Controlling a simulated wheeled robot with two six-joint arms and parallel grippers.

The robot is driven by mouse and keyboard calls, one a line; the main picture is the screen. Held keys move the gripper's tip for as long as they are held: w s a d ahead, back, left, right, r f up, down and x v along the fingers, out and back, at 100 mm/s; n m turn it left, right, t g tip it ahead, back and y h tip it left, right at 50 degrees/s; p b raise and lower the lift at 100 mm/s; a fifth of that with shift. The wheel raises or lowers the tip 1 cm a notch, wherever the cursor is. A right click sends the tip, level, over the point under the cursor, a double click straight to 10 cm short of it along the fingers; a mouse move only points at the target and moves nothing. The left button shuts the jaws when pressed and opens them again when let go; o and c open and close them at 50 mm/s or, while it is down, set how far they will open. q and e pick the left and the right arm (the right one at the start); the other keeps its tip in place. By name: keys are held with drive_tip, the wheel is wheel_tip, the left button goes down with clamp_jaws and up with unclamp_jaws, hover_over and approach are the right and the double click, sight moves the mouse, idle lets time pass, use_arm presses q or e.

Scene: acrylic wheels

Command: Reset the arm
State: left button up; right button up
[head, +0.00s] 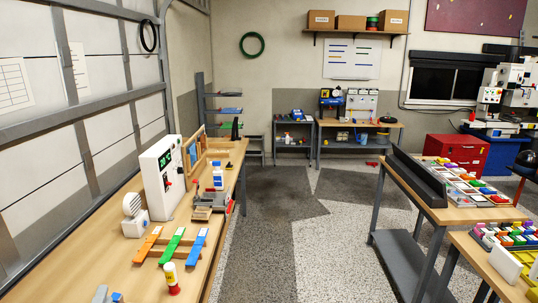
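What looks like the tip of my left gripper (107,296), grey with a bit of blue, just enters at the bottom edge, over the near part of the left wooden workbench (68,258). Most of it is cut off, so I cannot tell whether it is open or shut, and I see nothing held in it. My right gripper is not in view.
Orange (148,245), green (172,246) and blue (197,247) strips lie on the left bench, before a white box with a green display (162,175). Right tables (420,207) hold trays of colourful parts. The speckled floor (325,240) between is clear.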

use_arm(q)
drive_tip(key=s+a+f+n+g+y, duration=0.2)
drive_tip(key=s+a+f+n+g, duration=0.1)
drive_tip(key=s+f+n+g, duration=1.1)
drive_tip(key=s+d+f+n+g+h, duration=0.1)
drive_tip(key=s+d+f+n, duration=0.15)
drive_tip(key=s, duration=0.35)
drive_tip(key=s+d+f+n+g+h, duration=0.2)
drive_tip(key=s+d+f, duration=0.1)
drive_tip(key=s, duration=0.2)
wheel_tip(320, 180, down, 33)
drive_tip(key=s+g+b, duration=0.1)
drive_tip(key=b, duration=0.7)
drive_tip(key=s+f+b, duration=0.3)
drive_tip(key=s+f, duration=0.4)
drive_tip(key=f, duration=0.4)
drive_tip(key=s+f+g+b, duration=0.1)
drive_tip(key=s+f+b, duration=0.2)
drive_tip(key=s+f, duration=0.5)
wheel_tip(320, 180, down, 3)
drive_tip(key=shift+d+f+h, duration=0.15)
drive_tip(key=shift+d+h, duration=0.05)
drive_tip(key=shift+h, duration=0.2)
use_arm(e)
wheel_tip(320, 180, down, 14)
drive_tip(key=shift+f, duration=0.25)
